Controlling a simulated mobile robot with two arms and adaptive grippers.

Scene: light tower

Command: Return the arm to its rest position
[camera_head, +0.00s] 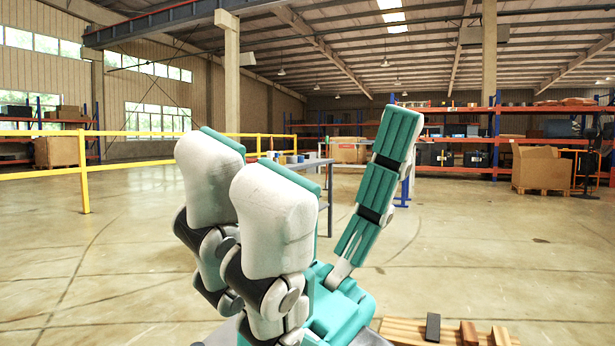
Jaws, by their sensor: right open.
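My right gripper (318,170) fills the middle of the head view, close to the camera. It points up and is open and empty. Two thick white-and-teal fingers stand on its left side, and one longer finger with teal pads leans up to the right. Its teal palm shows at the bottom. The fingers are well apart, with nothing between them. The rest of the right arm is below the picture and cannot be seen. My left gripper is not in view.
A wooden slatted piece (400,327) with a dark block (433,327) shows at the lower right edge. A grey table (325,163) stands behind the gripper. A yellow railing (84,175) crosses the left. Shelves (465,115) and a large carton (540,168) are far back. The floor between is clear.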

